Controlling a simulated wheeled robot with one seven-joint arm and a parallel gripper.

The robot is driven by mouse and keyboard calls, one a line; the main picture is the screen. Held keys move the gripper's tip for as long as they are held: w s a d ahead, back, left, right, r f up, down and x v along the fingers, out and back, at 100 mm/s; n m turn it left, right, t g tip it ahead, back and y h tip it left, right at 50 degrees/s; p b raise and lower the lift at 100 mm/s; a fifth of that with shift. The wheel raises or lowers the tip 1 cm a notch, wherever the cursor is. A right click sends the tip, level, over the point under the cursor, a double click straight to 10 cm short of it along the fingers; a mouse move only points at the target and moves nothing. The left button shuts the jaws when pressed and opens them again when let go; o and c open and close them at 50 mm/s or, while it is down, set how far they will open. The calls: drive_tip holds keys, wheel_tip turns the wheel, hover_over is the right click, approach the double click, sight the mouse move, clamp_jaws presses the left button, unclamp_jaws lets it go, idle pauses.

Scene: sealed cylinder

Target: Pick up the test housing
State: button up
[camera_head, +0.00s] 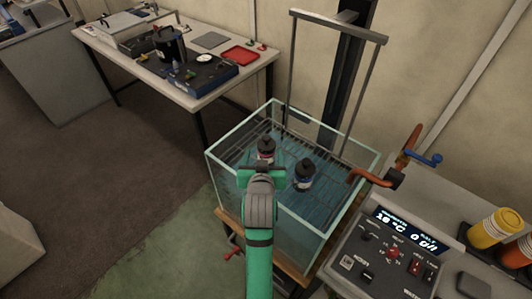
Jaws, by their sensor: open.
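No label that I can read names the test housing. A dark cylinder (170,43) with a lid stands on the table at the upper left. Two dark capped bottles, a left one (266,146) and a right one (304,176), stand in the glass tank (226,190) over a wire rack. My green arm reaches in from the bottom, and my gripper (262,173) is open over the tank, just in front of the left bottle in the picture. My gripper hides that bottle's lower part. I cannot tell whether they touch.
A metal frame (291,62) rises behind the tank. A red tray (240,55) lies on the table (215,92). The floor at left is clear.

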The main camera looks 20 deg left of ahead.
sight(266, 148)
drive_tip(key=x, duration=0.4)
drive_tip(key=shift+w+d, duration=0.2)
drive_tip(key=shift+w, duration=0.35)
drive_tip(key=shift+r, duration=0.15)
drive_tip(key=c, duration=1.5)
